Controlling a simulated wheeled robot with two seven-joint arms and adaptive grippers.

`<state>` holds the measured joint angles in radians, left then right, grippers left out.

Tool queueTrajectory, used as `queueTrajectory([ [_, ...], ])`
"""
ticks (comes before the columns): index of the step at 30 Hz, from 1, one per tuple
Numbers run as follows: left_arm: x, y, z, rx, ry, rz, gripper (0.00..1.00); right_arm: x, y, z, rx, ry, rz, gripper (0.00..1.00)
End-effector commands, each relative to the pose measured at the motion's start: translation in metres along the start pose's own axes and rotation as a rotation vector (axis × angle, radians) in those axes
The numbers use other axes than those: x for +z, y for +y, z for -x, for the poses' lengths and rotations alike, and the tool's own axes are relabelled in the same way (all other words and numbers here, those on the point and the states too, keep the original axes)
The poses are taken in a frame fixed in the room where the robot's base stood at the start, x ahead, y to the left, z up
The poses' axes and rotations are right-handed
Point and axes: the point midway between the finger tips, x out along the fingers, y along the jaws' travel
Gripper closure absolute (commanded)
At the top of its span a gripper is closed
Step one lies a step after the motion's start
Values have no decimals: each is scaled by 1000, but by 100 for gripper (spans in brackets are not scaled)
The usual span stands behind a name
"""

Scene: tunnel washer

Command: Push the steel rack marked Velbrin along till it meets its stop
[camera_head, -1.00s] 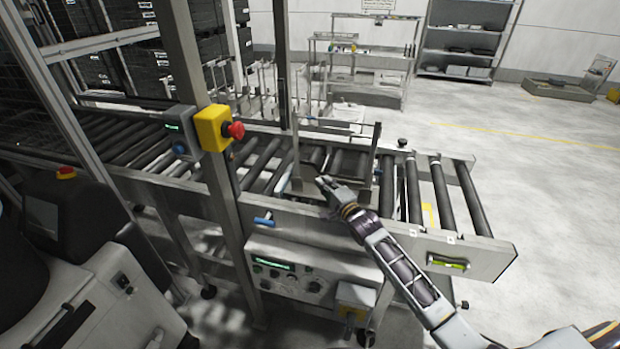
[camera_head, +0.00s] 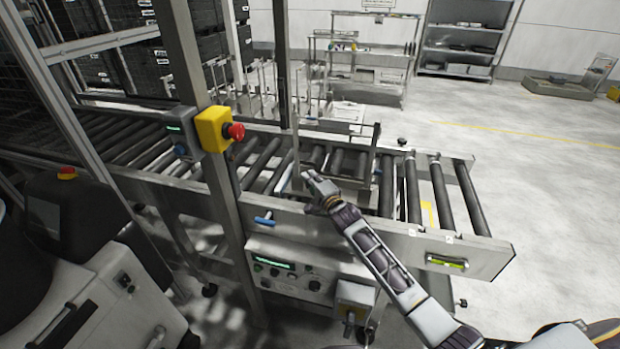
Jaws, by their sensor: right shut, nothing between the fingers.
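A steel rack (camera_head: 375,152), an open frame with upright ends, stands on the roller conveyor (camera_head: 265,160), right of the upright post. No name can be read on it. My right gripper (camera_head: 307,177) is shut and empty. It is at the near left part of the rack, by its left end; I cannot tell whether it touches. My right forearm crosses the conveyor's front rail and hides part of the rack's near side. I cannot make out the stop. My left gripper is not in view.
A yellow box with a red emergency button (camera_head: 215,130) sits on the post left of the rack. A control panel (camera_head: 285,270) hangs below the front rail. Bare rollers (camera_head: 440,195) lie to the right. Shelving (camera_head: 460,50) stands at the back.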

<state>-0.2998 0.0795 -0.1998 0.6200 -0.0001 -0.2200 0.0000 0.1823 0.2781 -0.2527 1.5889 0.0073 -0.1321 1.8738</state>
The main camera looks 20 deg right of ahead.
Motion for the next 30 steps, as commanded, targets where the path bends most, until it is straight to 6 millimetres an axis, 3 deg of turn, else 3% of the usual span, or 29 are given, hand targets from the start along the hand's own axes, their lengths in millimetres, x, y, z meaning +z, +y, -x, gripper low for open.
queueTrajectory([
  [30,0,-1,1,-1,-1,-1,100,18,0,-15,-1,-3,-3,100],
])
